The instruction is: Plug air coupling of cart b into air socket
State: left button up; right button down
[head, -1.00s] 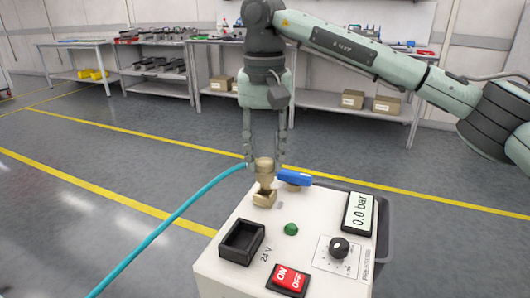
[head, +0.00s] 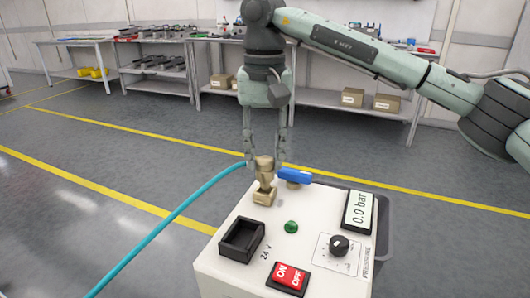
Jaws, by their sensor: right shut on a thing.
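The air coupling (head: 264,168) is a tan fitting at the end of a blue-green hose (head: 172,218). My right gripper (head: 264,161) points down and is shut on the coupling. The coupling stands upright over the tan air socket (head: 264,198) on the white panel box (head: 215,262). Its lower end is at the socket's top; I cannot tell how far in it sits. A blue valve lever (head: 295,177) is just right of the coupling. The display (head: 360,210) reads 0.0 bar. My left gripper is out of view.
The box top also carries a black 24 V socket (head: 242,238), a green lamp (head: 291,226), a black pressure knob (head: 339,245) and a red ON/OFF switch (head: 288,277). Workbenches with boxes stand along the back wall. The floor between is clear.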

jog(key=shift+f+b, duration=0.7)
jog(key=shift+f, duration=0.45)
dwell(0.5)
jog(key=c, duration=1.1)
grip_release()
jog(key=shift+o, duration=0.2)
